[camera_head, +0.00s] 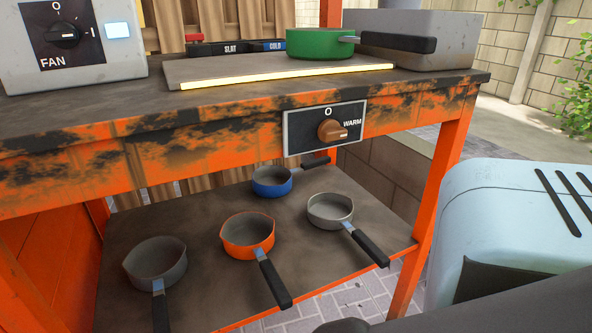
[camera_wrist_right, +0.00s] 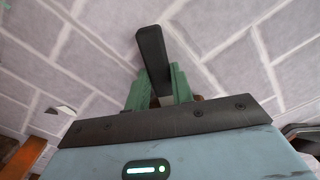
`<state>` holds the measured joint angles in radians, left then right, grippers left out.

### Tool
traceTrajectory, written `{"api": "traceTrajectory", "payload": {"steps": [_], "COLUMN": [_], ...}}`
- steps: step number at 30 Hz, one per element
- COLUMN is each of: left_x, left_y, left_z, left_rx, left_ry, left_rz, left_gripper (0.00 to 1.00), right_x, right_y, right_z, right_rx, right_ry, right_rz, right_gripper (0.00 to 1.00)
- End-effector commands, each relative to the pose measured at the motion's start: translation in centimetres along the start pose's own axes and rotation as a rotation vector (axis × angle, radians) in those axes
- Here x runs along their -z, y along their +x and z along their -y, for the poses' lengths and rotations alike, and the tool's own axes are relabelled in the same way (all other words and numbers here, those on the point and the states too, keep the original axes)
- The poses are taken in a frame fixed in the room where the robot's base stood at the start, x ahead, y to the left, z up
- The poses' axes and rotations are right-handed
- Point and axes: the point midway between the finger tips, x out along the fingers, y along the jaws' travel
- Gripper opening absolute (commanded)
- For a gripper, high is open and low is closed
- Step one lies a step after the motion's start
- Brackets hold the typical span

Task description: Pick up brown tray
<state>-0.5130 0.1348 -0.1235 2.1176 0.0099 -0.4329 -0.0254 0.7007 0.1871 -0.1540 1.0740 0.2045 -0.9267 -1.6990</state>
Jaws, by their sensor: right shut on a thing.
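I cannot clearly make out a brown tray in either view. In the right wrist view my right gripper (camera_wrist_right: 153,88) has green fingers closed around a black handle (camera_wrist_right: 151,52). The handle stands up between the fingers over pale paving. What the handle belongs to is mostly hidden behind the dark edge of the gripper body; only a small brownish patch shows beside the fingers. In the head view the right gripper does not show, only what looks like my light blue arm at the right. My left gripper is in neither view.
An orange worn bench (camera_head: 230,140) carries a fan box (camera_head: 75,45), a hot plate (camera_head: 210,70) and a green pot (camera_head: 320,44). A WARM knob (camera_head: 333,130) is on its front. The lower shelf (camera_head: 200,220) holds grey, orange (camera_head: 247,236), blue (camera_head: 271,182) and pale grey pans.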

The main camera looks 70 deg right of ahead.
Motion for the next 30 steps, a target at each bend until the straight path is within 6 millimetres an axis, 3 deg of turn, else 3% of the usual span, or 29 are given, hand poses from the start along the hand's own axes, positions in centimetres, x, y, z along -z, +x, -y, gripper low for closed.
{"api": "traceTrajectory", "payload": {"steps": [16, 21, 30], "left_x": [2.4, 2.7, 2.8], "left_y": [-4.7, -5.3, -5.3], "left_z": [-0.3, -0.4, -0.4], "left_rx": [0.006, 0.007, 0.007], "left_ry": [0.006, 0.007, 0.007], "left_rz": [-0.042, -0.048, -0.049], "left_gripper": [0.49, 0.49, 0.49], "right_x": [-0.1, 0.0, 0.0], "right_y": [-8.5, -9.6, -9.7], "right_z": [-0.1, 0.0, 0.0], "right_rx": [-0.004, -0.001, 0.0], "right_ry": [-0.001, -0.001, 0.0], "right_rz": [0.001, 0.0, -0.001], "right_gripper": [0.0, 0.0, 0.0]}}
